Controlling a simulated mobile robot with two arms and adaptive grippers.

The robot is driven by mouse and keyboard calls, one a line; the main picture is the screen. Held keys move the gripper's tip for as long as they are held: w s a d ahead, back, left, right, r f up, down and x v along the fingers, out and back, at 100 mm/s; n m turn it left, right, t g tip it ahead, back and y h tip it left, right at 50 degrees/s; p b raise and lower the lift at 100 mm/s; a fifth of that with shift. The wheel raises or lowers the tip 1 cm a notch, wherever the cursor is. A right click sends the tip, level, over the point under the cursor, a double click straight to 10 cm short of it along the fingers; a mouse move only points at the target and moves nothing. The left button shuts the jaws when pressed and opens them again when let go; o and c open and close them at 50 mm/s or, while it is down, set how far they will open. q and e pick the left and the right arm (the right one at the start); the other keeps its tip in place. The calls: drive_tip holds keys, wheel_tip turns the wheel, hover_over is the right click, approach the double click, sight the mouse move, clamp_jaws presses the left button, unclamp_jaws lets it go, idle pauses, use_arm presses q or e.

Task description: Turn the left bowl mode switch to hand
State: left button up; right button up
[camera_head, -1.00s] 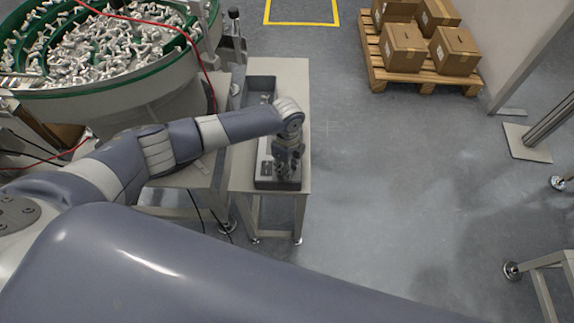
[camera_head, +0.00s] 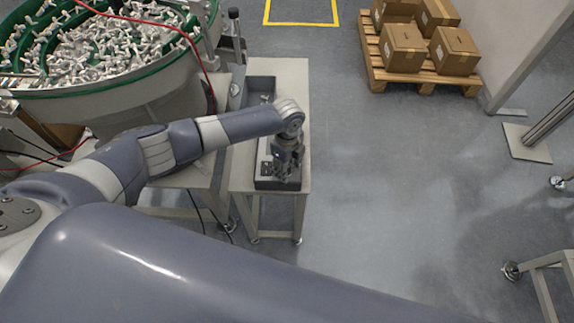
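My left gripper (camera_head: 287,168) points down over the near end of a dark grey control box (camera_head: 262,86) on a narrow light table (camera_head: 297,85). The left bowl mode switch cannot be made out; a small dark panel part (camera_head: 265,169) shows just left of the gripper fingers. The fingers are small and dark against the box, so I cannot tell whether they are open or touch anything. My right gripper is not in view.
A green-rimmed bowl (camera_head: 100,88) full of white parts stands at the upper left, with a red cable (camera_head: 205,70) beside it. Cartons (camera_head: 403,47) sit on a wooden pallet (camera_head: 415,77) at the upper right. The floor (camera_head: 400,190) right of the table is clear.

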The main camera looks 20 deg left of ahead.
use_arm(q)
drive_tip(key=shift+r, duration=0.1)
wheel_tip(320, 180, up, 12)
idle(0.5)
idle(0.5)
